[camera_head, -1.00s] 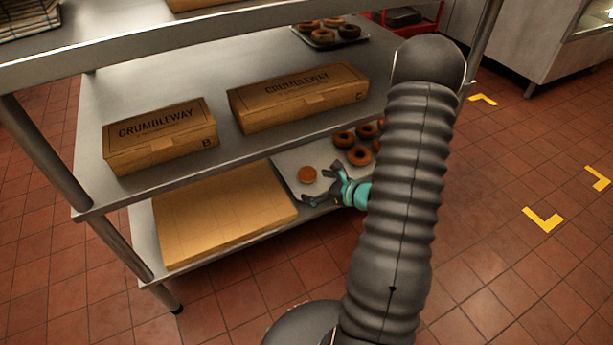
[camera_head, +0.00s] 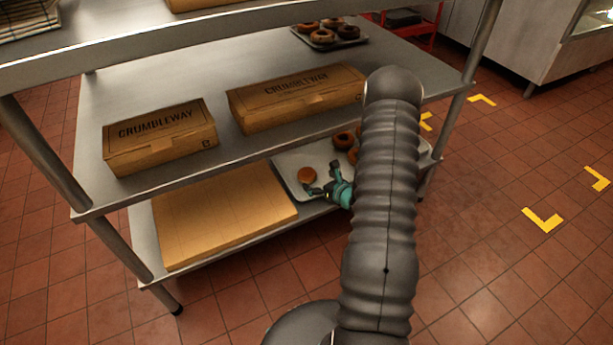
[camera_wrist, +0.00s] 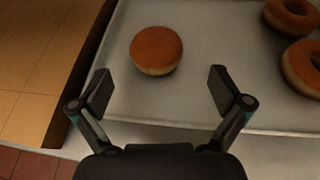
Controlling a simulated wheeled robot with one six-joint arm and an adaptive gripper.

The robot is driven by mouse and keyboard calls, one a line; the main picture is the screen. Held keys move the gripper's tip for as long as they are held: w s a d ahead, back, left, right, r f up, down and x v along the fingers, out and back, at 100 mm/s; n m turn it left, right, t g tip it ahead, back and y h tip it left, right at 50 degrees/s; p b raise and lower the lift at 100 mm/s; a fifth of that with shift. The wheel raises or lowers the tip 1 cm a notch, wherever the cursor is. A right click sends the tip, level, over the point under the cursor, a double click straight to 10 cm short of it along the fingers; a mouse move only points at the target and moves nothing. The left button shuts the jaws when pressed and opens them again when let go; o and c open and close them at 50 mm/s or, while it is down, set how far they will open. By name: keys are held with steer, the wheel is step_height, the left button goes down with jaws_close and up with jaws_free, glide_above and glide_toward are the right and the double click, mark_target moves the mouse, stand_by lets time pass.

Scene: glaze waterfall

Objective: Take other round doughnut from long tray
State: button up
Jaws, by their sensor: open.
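A round doughnut without a hole (camera_head: 307,175) lies on the long tray (camera_head: 287,161) on the lower shelf, near the tray's left end. In the wrist view the round doughnut (camera_wrist: 156,50) is brown with a paler side. It lies beyond my fingertips, between their lines and left of centre. My gripper (camera_head: 322,180) is open and empty over the tray's front edge, just right of the doughnut. In the wrist view its fingers (camera_wrist: 159,90) are wide apart and do not touch the doughnut. My arm hides much of the tray's right part.
Ring doughnuts (camera_head: 344,140) lie on the tray to the right, also in the wrist view (camera_wrist: 290,17). The upper shelf, with two Crumbleway boxes (camera_head: 160,138) (camera_head: 296,97) and a small doughnut tray (camera_head: 349,43), overhangs the space.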

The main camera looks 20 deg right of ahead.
mark_target(312, 179)
steer(key=shift+a+x, duration=0.15)
steer(key=shift+x, duration=1.15)
steer(key=shift+a+x, duration=0.15)
steer(key=shift+x, duration=1.2)
steer(key=shift+s+f, duration=0.1)
steer(key=shift+s, duration=0.05)
steer(key=c, duration=1.2)
